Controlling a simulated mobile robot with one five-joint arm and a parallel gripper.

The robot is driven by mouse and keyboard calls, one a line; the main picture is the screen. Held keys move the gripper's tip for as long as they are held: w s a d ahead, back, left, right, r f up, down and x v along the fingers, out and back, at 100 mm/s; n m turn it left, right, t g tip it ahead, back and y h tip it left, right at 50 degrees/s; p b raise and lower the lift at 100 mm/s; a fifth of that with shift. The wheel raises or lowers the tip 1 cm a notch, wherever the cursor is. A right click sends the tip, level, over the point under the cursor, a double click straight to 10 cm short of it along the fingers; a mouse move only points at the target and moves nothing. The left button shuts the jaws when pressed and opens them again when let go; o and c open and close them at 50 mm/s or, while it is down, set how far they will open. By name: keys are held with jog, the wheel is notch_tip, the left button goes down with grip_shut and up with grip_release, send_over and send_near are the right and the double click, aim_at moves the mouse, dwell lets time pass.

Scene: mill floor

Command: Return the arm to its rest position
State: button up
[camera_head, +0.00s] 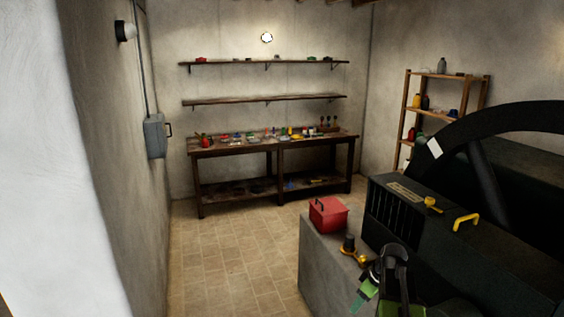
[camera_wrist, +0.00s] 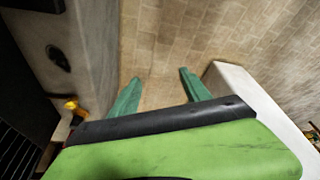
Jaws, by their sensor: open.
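My gripper (camera_wrist: 160,76) shows in the wrist view with its two green fingers apart and nothing between them. Tiled floor lies beyond the fingertips. In the head view my gripper (camera_head: 362,296) is low at the right of centre, in front of the grey plinth and the dark machine. There a green finger points down; the other finger is not clear. My arm is folded close in at the bottom edge, partly cut off by the frame.
A grey plinth (camera_head: 326,262) bears a red toolbox (camera_head: 328,216) and a brass fitting (camera_head: 350,248). A dark machine (camera_head: 440,232) with yellow handles and a large wheel fills the right. A cluttered workbench (camera_head: 270,147) stands at the back wall. The tiled floor (camera_head: 225,250) is clear.

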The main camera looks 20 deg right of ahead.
jog(key=w+a+f+n+g+b, duration=0.1)
jog(key=a+f+g+b, duration=0.2)
jog(key=a, duration=2.2)
jog(key=s+a+f+m+h, duration=0.2)
jog(key=s+a+m, duration=0.2)
jog(key=s+m, duration=0.1)
jog(key=shift+m, duration=0.9)
jog(key=shift+f, duration=0.1)
